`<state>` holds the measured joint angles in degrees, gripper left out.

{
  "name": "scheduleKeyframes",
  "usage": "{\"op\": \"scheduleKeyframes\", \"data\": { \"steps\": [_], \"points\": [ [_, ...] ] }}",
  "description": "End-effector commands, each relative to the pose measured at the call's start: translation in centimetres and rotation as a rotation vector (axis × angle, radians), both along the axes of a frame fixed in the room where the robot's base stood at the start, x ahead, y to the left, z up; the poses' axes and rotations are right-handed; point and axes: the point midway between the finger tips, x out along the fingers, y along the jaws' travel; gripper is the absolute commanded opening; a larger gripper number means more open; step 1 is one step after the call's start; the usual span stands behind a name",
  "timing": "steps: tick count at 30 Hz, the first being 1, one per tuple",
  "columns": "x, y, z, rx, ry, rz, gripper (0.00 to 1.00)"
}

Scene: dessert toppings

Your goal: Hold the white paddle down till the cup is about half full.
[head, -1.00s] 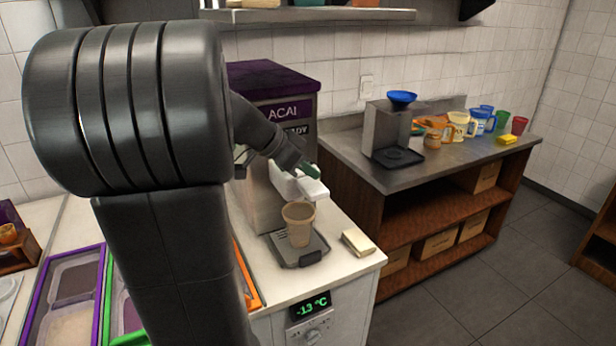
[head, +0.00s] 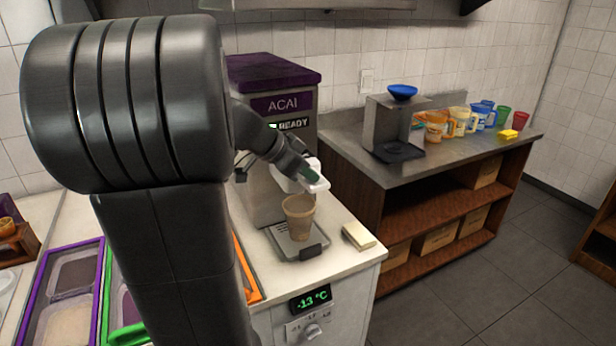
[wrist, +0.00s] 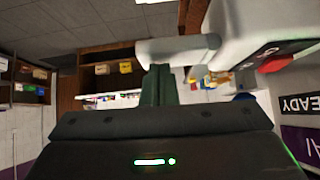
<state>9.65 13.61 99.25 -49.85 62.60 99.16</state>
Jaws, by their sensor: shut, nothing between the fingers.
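The acai machine (head: 285,160) has a purple top and a lit READY sign. Its white paddle (head: 317,187) sticks out at the front, above the cup. A translucent brownish cup (head: 299,220) stands upright on the drip tray (head: 284,246) below; I cannot tell its fill level. No stream shows between machine and cup.
A cream block (head: 358,236) lies on the counter right of the tray. Trays of toppings (head: 68,300) sit at the lower left. A side counter at the right holds a grey dispenser (head: 388,128) with a blue funnel, several mugs and a yellow sponge (head: 508,134).

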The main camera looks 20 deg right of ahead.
Motion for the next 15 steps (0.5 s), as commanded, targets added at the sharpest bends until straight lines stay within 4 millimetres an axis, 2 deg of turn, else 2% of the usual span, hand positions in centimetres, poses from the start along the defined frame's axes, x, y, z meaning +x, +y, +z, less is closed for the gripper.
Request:
{"op": "scheduleKeyframes", "data": {
  "steps": [15],
  "points": [
    [-0.34,-0.02,-1.14,0.006,-0.078,0.000,0.00]
  ]
}}
